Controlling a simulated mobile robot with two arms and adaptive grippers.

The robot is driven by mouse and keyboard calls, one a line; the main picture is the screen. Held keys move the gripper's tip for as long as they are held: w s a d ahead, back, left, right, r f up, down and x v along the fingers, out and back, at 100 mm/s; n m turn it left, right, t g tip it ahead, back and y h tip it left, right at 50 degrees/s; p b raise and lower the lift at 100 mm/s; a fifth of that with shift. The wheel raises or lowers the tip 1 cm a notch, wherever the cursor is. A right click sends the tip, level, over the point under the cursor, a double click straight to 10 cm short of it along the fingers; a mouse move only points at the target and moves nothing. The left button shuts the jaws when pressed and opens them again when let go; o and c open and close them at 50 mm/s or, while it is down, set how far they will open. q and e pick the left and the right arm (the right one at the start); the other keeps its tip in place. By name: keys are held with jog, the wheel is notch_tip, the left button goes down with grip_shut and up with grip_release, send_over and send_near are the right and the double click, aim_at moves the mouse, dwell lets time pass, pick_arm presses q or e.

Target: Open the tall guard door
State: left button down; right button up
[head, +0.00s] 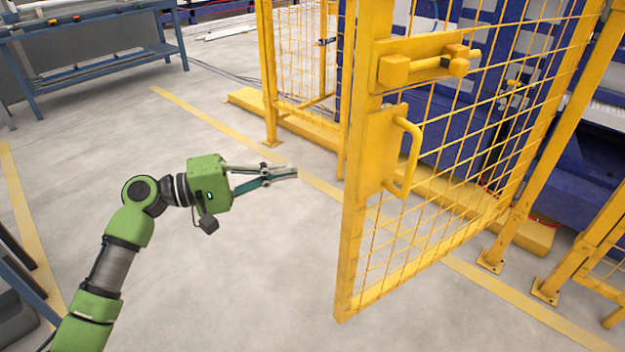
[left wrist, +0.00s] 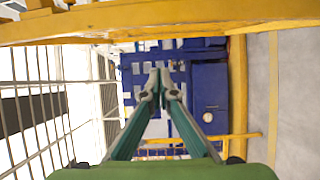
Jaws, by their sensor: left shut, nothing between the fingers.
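The tall yellow mesh guard door (head: 352,235) stands swung partly open in the head view, its free edge toward me. It carries a yellow pull handle (head: 410,157) on a plate and a latch bolt (head: 425,66) above it. My left gripper (head: 296,173) is shut and empty, left of the door edge and apart from the handle. In the left wrist view its closed fingertips (left wrist: 158,80) point toward the blue machinery, with yellow frame and mesh around. My right gripper is not in view.
Yellow fence posts (head: 269,75) and a yellow floor beam (head: 300,120) border the opening. A blue machine (head: 590,150) stands behind the fence. A blue workbench (head: 100,65) is at the back left. The grey floor left of the door is clear.

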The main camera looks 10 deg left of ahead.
pick_arm(q)
jog(key=d, duration=1)
jog(key=shift+w+d, duration=0.4)
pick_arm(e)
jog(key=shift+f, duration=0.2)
